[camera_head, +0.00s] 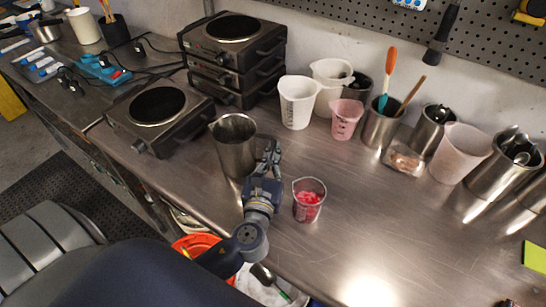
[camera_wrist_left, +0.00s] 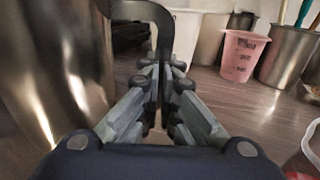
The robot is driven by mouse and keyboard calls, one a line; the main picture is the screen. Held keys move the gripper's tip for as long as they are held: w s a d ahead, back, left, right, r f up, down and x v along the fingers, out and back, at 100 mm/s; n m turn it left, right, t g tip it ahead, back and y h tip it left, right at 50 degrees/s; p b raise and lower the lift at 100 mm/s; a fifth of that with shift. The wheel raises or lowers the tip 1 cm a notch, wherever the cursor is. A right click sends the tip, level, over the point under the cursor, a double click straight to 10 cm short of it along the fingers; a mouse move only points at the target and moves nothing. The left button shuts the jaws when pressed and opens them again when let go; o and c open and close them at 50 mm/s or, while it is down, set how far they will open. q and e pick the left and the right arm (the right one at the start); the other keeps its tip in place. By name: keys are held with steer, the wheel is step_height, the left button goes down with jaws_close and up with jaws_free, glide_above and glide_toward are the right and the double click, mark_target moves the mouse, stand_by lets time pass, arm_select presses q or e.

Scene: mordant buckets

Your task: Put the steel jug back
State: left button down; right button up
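The steel jug (camera_head: 234,150) is a tall, shiny metal jug near the middle of the bench, upright, right of the single hot plate. It fills the left side of the left wrist view (camera_wrist_left: 62,80). My left gripper (camera_head: 270,155) is at the jug's right side, at its handle. In the left wrist view the dark strap handle (camera_wrist_left: 155,12) runs down between the fingertips (camera_wrist_left: 163,75), which are closed around it. I cannot tell whether the jug's base touches the bench. My right gripper is in neither view.
A small beaker with red contents (camera_head: 308,200) stands close right of my left gripper. A single hot plate (camera_head: 158,105) and a hot plate stack (camera_head: 233,55) are left and behind. White jugs (camera_head: 297,103), a pink cup (camera_head: 346,118) and steel pots (camera_head: 381,128) line the back.

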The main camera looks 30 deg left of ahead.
arm_select(q)
steer(key=shift+f, duration=0.45)
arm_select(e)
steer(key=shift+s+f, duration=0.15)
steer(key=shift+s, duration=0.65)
arm_select(q)
steer(key=c, duration=2.3)
jaws_free()
steer(key=shift+f, duration=0.3)
steer(key=o, duration=0.4)
steer(key=shift+o, duration=0.5)
steer(key=shift+r, duration=0.1)
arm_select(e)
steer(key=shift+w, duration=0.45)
